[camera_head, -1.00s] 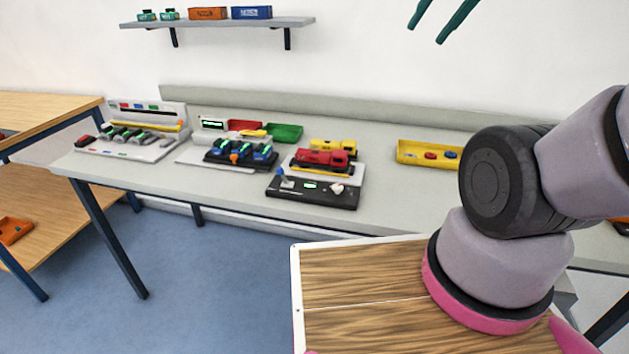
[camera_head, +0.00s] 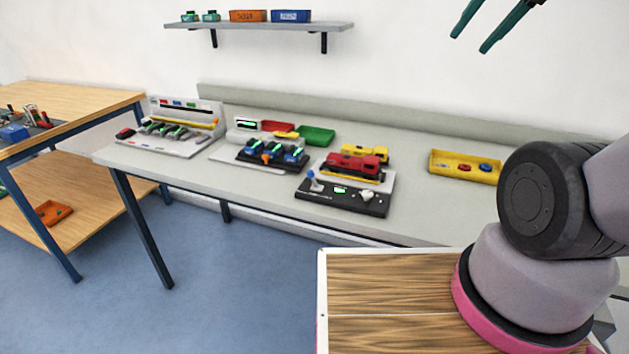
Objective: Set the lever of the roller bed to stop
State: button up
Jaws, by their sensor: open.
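What looks like the roller bed (camera_head: 350,178) is a pale base with a yellow strip on the grey bench, carrying a red locomotive (camera_head: 355,165). Along its front is a black control panel (camera_head: 345,204). A small blue-grey lever (camera_head: 313,182) stands up at the panel's left end; its setting is too small to read. A lit green display (camera_head: 340,190) and a white knob (camera_head: 367,196) are to its right. My gripper (camera_head: 470,43) shows as two teal fingers, apart and empty, high at the top right, well clear of the panel.
A station with blue units (camera_head: 272,156) stands left of the panel, and another with grey levers (camera_head: 180,148) further left. Red and green trays (camera_head: 317,136) lie behind. A yellow tray (camera_head: 437,166) is to the right. A shelf (camera_head: 260,27) hangs above.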

dwell(0.5)
jog(key=n+h, duration=1.4)
jog(key=n, duration=1.4)
send_over(313, 179)
jog(key=s+d, duration=0.5)
jog(key=d, duration=0.4)
notch_tip(313, 179, down, 29)
jog(key=a+f+n+t+y, duration=0.2)
jog(key=a+f+n+t, duration=0.1)
jog(key=a+n, duration=0.1)
jog(key=s+a+f+n+t+y, duration=0.1)
jog(key=a+f+n+t+y, duration=0.1)
jog(key=a+f+n+t, duration=0.1)
jog(key=a+f+n+t+y, duration=0.1)
jog(key=a+f+n+t, duration=0.2)
jog(key=a+f+n, duration=0.1)
jog(key=shift+s+a+f+n+t+y, duration=0.1)
jog(key=shift+a+f+n+t+y, duration=0.1)
jog(key=shift+a+n, duration=0.25)
jog(key=shift+s+a+f+n+t+y, duration=0.1)
jog(key=shift+a+f+n+t+y, duration=0.15)
jog(key=shift+n, duration=0.4)
jog(key=x, duration=1)
jog(key=shift+w+d, duration=0.1)
jog(key=shift+w, duration=0.25)
